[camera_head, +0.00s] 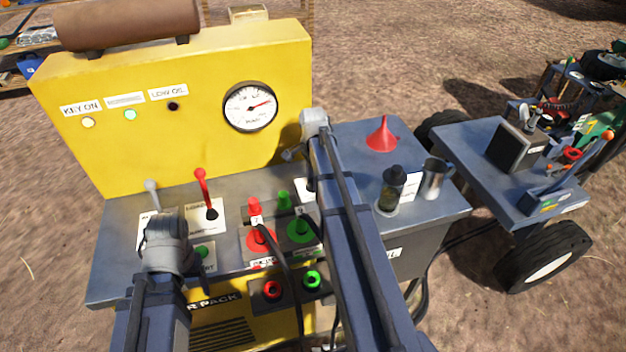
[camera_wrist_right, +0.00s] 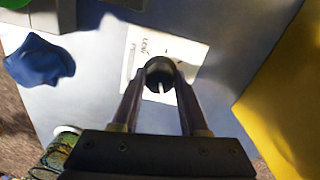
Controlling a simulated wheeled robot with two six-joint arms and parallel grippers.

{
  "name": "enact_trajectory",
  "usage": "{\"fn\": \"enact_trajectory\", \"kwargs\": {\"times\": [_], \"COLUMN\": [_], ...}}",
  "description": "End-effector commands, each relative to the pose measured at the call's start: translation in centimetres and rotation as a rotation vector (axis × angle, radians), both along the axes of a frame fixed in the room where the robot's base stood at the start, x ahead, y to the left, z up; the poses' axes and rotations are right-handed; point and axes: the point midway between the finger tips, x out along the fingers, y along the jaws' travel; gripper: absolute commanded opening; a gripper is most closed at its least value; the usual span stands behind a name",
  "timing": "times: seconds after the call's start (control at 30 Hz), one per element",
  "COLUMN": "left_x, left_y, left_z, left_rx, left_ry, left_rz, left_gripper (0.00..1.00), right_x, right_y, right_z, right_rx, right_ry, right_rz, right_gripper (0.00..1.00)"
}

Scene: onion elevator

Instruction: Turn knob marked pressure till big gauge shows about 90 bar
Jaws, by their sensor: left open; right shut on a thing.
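The black pressure knob (camera_wrist_right: 160,72) sits on a white label (camera_wrist_right: 139,60) in the right wrist view. My right gripper (camera_wrist_right: 159,88) is shut on the knob, one finger on each side. In the head view my right arm hides the knob, and only part of a white label (camera_head: 304,187) shows beside the arm. The big round gauge (camera_head: 250,107) is on the yellow panel.
The grey deck holds a red lever (camera_head: 201,180), a grey lever (camera_head: 152,190), red and green couplings (camera_head: 262,236) and a red funnel (camera_head: 382,135). A blue object (camera_wrist_right: 40,60) is near my right gripper.

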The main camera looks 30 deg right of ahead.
Motion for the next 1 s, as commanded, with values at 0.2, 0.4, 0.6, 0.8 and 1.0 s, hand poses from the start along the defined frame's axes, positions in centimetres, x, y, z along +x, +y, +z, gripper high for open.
{"fn": "enact_trajectory", "kwargs": {"times": [0.2,0.4,0.6,0.8,1.0], "left_x": [0.00,0.00,0.00,0.00,0.00], "left_y": [0.00,0.00,0.00,0.00,0.00], "left_z": [-0.01,-0.01,-0.01,-0.01,-0.01], "left_rx": [0.000,0.000,0.000,0.000,0.000], "left_ry": [0.000,0.000,0.000,0.000,0.000], "left_rz": [0.000,0.000,0.000,0.000,0.000], "left_gripper": [0.71,0.71,0.71,0.71,0.71], "right_x": [-0.04,-0.05,-0.07,-0.08,-0.09], "right_y": [0.01,0.00,-0.01,-0.02,-0.02], "right_z": [-0.01,-0.01,-0.01,-0.01,-0.01], "right_rx": [0.000,0.000,0.000,0.000,0.000], "right_ry": [0.000,0.000,0.000,0.000,0.000], "right_rz": [0.204,0.394,0.584,0.774,0.964], "right_gripper": [0.00,0.00,0.00,0.00,0.00]}}
